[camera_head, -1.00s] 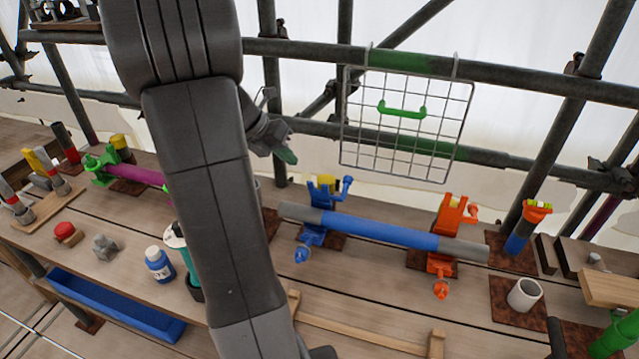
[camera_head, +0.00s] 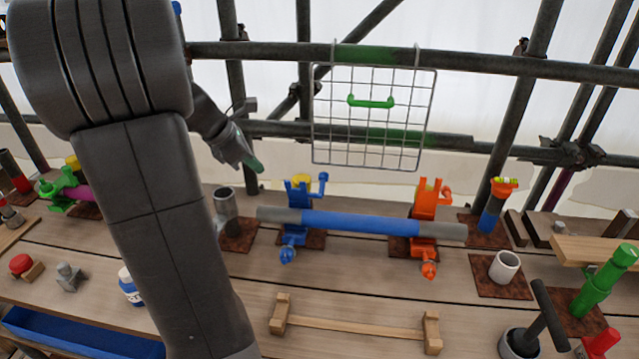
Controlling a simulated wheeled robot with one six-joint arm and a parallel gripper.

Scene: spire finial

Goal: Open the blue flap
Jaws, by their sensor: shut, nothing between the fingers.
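A blue clamp (camera_head: 295,230) stands on a rust-brown plate on the plank bench and holds the left part of a grey-and-blue tube (camera_head: 360,222). Its upper blue part (camera_head: 296,190) rises above the tube, with a yellow piece (camera_head: 302,180) behind it and a small blue arm (camera_head: 322,180) at its right. A blue ring bolt (camera_head: 287,254) hangs at its front. I cannot tell which of these parts is the flap, or how far it stands open. My gripper (camera_head: 256,166) is shut and empty, up and left of the blue clamp, apart from it.
An orange clamp (camera_head: 425,220) holds the tube's right part. A wire basket panel (camera_head: 370,120) with a green handle hangs behind. A grey cup (camera_head: 226,208) stands left of the blue clamp, below my gripper. A wooden rack (camera_head: 350,326) lies in front.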

